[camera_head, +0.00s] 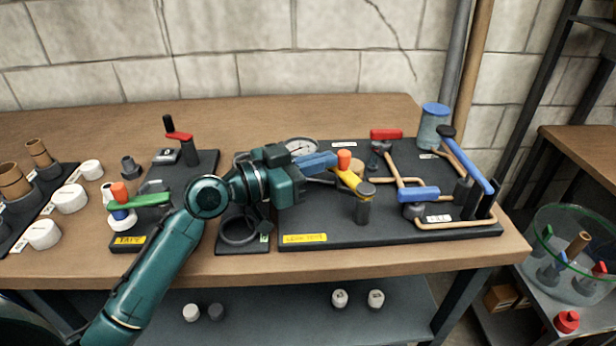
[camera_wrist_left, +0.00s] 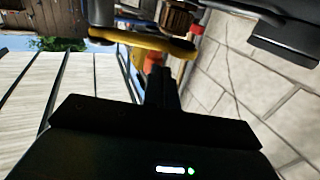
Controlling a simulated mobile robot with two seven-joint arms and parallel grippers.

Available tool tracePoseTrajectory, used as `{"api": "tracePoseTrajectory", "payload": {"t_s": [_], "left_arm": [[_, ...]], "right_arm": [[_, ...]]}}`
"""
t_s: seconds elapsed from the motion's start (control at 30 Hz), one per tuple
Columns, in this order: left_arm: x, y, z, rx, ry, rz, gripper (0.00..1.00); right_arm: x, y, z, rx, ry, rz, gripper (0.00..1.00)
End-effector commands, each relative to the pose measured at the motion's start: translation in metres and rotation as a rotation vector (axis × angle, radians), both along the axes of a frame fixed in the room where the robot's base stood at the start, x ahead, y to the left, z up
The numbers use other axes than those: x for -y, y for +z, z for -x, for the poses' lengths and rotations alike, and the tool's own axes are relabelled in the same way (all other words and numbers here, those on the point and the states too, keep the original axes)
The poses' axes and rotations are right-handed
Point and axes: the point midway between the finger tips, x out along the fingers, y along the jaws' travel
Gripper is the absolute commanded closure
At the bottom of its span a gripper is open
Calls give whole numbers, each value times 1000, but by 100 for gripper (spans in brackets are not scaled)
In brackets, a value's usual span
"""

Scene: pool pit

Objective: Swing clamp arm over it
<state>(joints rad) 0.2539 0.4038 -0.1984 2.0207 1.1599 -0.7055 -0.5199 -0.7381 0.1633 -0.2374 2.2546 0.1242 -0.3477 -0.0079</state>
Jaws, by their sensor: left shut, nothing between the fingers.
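The yellow clamp arm (camera_head: 350,180) has an orange knob (camera_head: 344,158) at its left end and meets a grey post (camera_head: 364,206) at its right end. My left gripper (camera_head: 334,176) is shut and empty, with its fingertips close to the yellow arm's orange end. In the left wrist view the yellow arm (camera_wrist_left: 150,42) crosses just beyond the shut dark fingers (camera_wrist_left: 160,82), and orange shows right at their tips. I cannot tell whether they touch. A brown fitting (camera_wrist_left: 178,18) shows behind the arm, partly hidden. My right gripper is not in view.
The black leak-test board (camera_head: 390,236) carries a gauge (camera_head: 300,146), copper pipes and blue-handled and red-handled valves. White caps and brown fittings stand at the left. The table's back left is clear.

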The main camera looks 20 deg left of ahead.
Motion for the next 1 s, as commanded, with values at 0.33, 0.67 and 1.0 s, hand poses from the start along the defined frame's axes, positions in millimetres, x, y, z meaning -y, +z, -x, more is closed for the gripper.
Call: {"api": "tracePoseTrajectory", "payload": {"t_s": [0.33, 0.67, 1.0], "left_arm": [[5, 0, -13, 1, 1, -1, 100], [7, 0, -16, 1, 1, -2, 100], [6, 0, -16, 0, 1, -1, 100]], "right_arm": [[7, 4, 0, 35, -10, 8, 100], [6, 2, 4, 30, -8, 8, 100], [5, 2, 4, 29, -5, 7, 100]]}}
